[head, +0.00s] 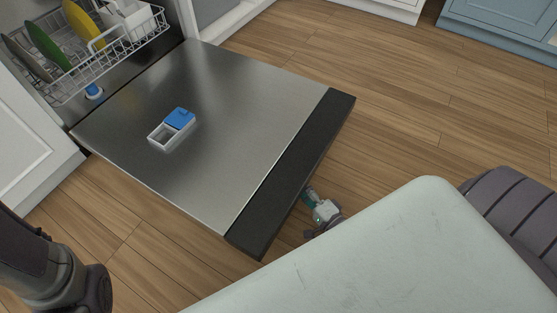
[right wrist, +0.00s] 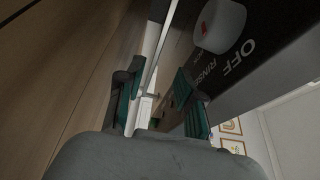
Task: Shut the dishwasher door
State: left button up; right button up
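The dishwasher door (head: 225,115) is folded down and lies open, nearly level, with a steel inner face and a dark strip along its outer edge. My right gripper (head: 311,196) is low beside that outer edge, partly hidden by the door. In the right wrist view, the same gripper (right wrist: 157,88) has its green-padded fingers apart. The door's dark control panel (right wrist: 270,50), with a white knob and lettering, is close on the right there. I cannot tell whether a finger touches it. My left arm shows at the lower left of the head view, but its gripper is out of view.
A wire dish rack (head: 105,55) with several coloured plates sits inside the dishwasher. A blue-lidded detergent compartment (head: 173,127) is on the door. White cabinets (head: 30,140) flank it at left. The wooden floor (head: 400,120) right of the door is clear.

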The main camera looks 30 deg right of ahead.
jog(key=w+b, duration=0.2)
jog(key=w, duration=0.2)
jog(key=w+a+b, duration=0.1)
jog(key=w+b, duration=0.1)
jog(key=w, duration=0.2)
jog(key=w+b, duration=0.2)
jog(key=w, duration=0.2)
jog(key=shift+a+f, duration=0.15)
jog(key=shift+a, duration=0.2)
jog(key=shift+w+a+b, duration=0.1)
jog(key=shift+w+b, duration=0.3)
jog(key=shift+w, duration=0.2)
grip_shut()
